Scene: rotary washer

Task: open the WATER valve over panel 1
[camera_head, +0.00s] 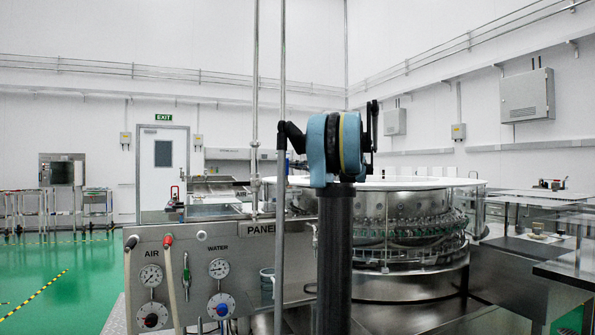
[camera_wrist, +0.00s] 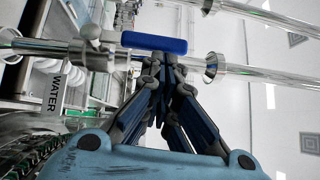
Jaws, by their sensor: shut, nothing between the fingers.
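In the wrist view a blue lever handle (camera_wrist: 153,43) sits on a shiny pipe (camera_wrist: 260,73) and lies roughly in line with it. A hanging tag reading WATER (camera_wrist: 55,90) is left of it. My gripper (camera_wrist: 166,64) is shut and empty, its fingertips right at the lever's lower edge; I cannot tell whether they touch. In the head view the panel (camera_head: 200,262) carries AIR and WATER gauges and a partly hidden PANEL label. The blue lever cannot be made out there, and my arm blocks part of the view.
A red-handled valve (camera_head: 175,194) stands above the panel's left part. Vertical pipes (camera_head: 281,230) rise before the panel. A large round steel washer (camera_head: 405,230) stands behind my arm. In the wrist view a second pipe (camera_wrist: 265,14) runs above. Green floor (camera_head: 60,275) is open at left.

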